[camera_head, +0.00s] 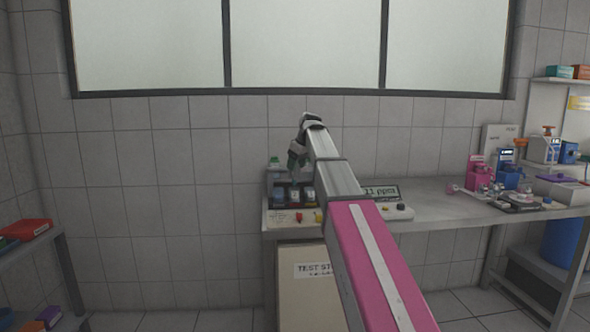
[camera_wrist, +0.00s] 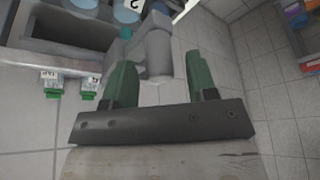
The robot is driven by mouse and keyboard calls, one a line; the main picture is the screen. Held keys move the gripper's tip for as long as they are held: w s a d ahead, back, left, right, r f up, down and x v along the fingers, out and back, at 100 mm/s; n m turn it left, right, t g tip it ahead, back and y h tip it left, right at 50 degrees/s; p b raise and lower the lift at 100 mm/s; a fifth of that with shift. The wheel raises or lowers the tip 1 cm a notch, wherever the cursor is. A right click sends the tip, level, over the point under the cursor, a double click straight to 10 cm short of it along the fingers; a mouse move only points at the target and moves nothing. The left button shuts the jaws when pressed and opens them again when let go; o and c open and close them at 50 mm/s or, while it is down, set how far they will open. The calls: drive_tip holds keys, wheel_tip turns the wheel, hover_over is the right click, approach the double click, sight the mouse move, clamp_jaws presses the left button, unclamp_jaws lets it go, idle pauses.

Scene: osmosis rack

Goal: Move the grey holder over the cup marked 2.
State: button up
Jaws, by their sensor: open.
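My gripper (camera_wrist: 160,60) is open in the wrist view, its two green fingers spread apart. A grey block-like part, which looks like the grey holder (camera_wrist: 157,50), shows beyond and between the fingers; I cannot tell whether either finger touches it. A cup marked 2 (camera_wrist: 129,10) is at the top edge, just past the grey part, with the mark upside down and the cup partly cut off. In the head view my gripper (camera_head: 296,157) hangs above a dark rack (camera_head: 272,196) with pale cups (camera_head: 294,195); their marks are too small to read, and the holder is not clear there.
The dark rack wall (camera_wrist: 70,30) is at upper left in the wrist view, with two green-ended labelled items (camera_wrist: 70,84) below. In the head view a ppm display (camera_head: 381,192) stands right of the rack.

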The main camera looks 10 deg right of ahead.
drive_tip(key=v, duration=0.8)
drive_tip(key=shift+r, duration=0.3)
